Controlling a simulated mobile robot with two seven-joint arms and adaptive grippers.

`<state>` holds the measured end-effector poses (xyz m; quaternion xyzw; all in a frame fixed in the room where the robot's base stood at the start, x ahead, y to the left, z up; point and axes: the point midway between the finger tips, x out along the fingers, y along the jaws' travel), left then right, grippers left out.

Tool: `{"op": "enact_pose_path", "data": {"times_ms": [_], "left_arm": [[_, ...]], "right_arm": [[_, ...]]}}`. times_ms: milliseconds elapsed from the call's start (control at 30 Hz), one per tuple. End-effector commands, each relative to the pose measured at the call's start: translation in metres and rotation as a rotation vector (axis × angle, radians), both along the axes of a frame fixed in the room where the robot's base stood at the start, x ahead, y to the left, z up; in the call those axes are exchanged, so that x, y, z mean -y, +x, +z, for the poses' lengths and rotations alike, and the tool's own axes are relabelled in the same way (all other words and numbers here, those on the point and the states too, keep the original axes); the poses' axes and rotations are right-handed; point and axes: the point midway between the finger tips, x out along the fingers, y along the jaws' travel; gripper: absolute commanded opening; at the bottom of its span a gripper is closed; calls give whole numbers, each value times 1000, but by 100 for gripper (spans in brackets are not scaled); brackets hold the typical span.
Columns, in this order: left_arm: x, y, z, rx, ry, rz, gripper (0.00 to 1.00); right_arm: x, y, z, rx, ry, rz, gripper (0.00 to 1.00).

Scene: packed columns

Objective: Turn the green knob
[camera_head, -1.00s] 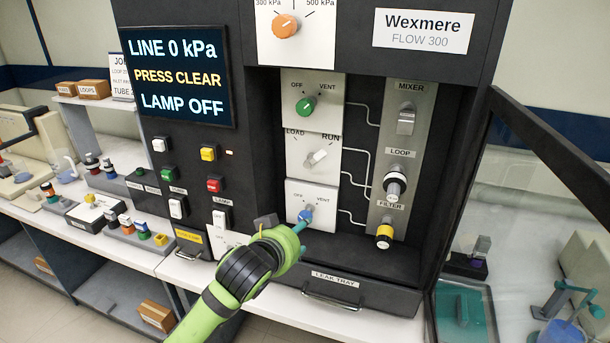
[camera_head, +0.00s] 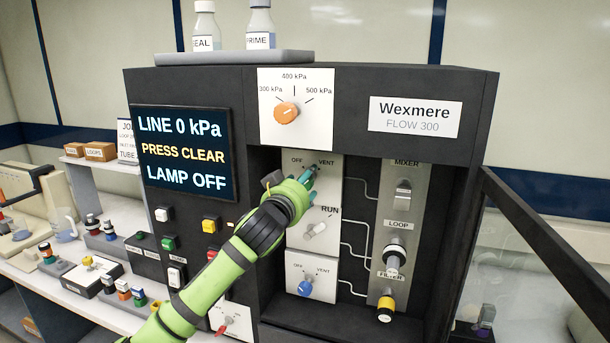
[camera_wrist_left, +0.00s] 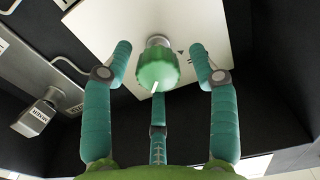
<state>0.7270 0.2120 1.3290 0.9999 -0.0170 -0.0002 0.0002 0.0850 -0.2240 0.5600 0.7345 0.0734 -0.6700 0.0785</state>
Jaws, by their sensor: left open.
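The green knob (camera_wrist_left: 157,68) shows in the left wrist view with a white pointer line, on a white panel (camera_wrist_left: 115,35). My left gripper (camera_wrist_left: 158,75) is open, with its teal fingers spread around the knob and gaps visible on both sides. In the head view my left gripper (camera_head: 306,178) is at the upper OFF/VENT panel (camera_head: 328,167) and covers most of the knob there. My right gripper is not in view.
A white knob (camera_head: 315,230) and a blue knob (camera_head: 305,288) sit below on the same column. An orange knob (camera_head: 287,113) is above. The MIXER strip (camera_head: 411,215) and an open door frame (camera_head: 535,240) are to the right.

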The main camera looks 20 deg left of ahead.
Motion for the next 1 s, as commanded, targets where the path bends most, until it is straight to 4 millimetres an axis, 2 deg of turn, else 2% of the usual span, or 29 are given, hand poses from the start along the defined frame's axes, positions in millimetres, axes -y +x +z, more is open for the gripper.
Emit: {"op": "enact_pose_path", "data": {"times_ms": [200,433,467,500,600,1000], "left_arm": [[0,11,0,0,1,0,59],[0,12,-1,0,1,0,59],[0,12,-1,0,1,0,55],[0,11,-1,0,1,0,39],[0,11,0,0,1,0,3],[0,11,2,6,-33,-1,3]], "right_arm": [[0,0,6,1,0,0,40],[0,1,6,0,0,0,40],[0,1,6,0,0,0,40],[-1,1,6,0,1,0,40],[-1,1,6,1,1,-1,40],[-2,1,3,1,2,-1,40]]}}
